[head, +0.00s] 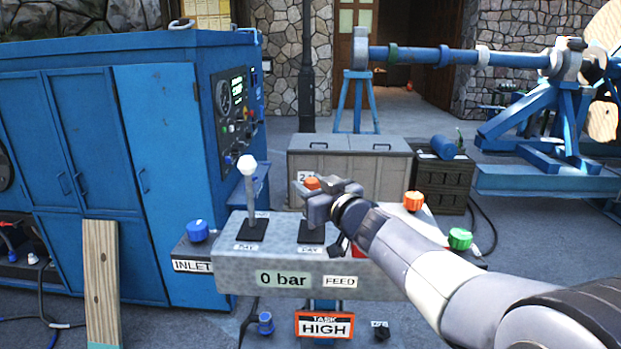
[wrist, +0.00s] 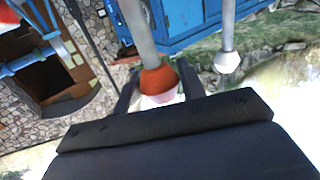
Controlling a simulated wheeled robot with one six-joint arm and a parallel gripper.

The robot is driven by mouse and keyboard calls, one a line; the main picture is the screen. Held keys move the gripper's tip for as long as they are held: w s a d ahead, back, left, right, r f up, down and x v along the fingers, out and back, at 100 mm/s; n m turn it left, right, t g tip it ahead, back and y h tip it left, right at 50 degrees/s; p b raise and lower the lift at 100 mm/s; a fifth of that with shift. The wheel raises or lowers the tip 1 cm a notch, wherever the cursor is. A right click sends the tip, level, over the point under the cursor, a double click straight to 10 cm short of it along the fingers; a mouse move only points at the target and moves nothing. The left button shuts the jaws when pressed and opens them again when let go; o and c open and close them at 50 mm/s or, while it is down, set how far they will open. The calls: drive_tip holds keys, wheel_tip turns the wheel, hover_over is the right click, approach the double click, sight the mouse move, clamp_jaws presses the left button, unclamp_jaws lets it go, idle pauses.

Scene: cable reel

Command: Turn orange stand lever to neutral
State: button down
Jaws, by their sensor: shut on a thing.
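The orange-knobbed lever (head: 312,183) stands on the grey control stand (head: 335,262), rising from a black slot plate. My gripper (head: 322,200) is shut on it just at the knob and hides most of its shaft. Its knob sits lower in the picture than that of the white-knobbed lever (head: 247,165) beside it on the left; its exact tilt is hard to tell. In the wrist view, the orange knob (wrist: 158,80) with a pale end lies between the two dark fingers (wrist: 158,92). The white knob (wrist: 227,62) hangs apart from my gripper there.
The stand reads 0 bar and has a FEED label. A blue inlet knob (head: 197,230) is at left, with orange (head: 413,201) and green (head: 460,239) knobs at right. A blue cabinet (head: 150,160) stands left; a grey chest (head: 350,167) stands behind.

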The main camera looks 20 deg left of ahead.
drive_tip(key=shift+w+p, duration=0.3)
drive_tip(key=shift+w, duration=0.25)
drive_tip(key=c, duration=0.9)
unclamp_jaws()
drive_tip(key=b+v, duration=0.1)
drive_tip(key=v, duration=0.9)
drive_tip(key=shift+s+d, duration=0.25)
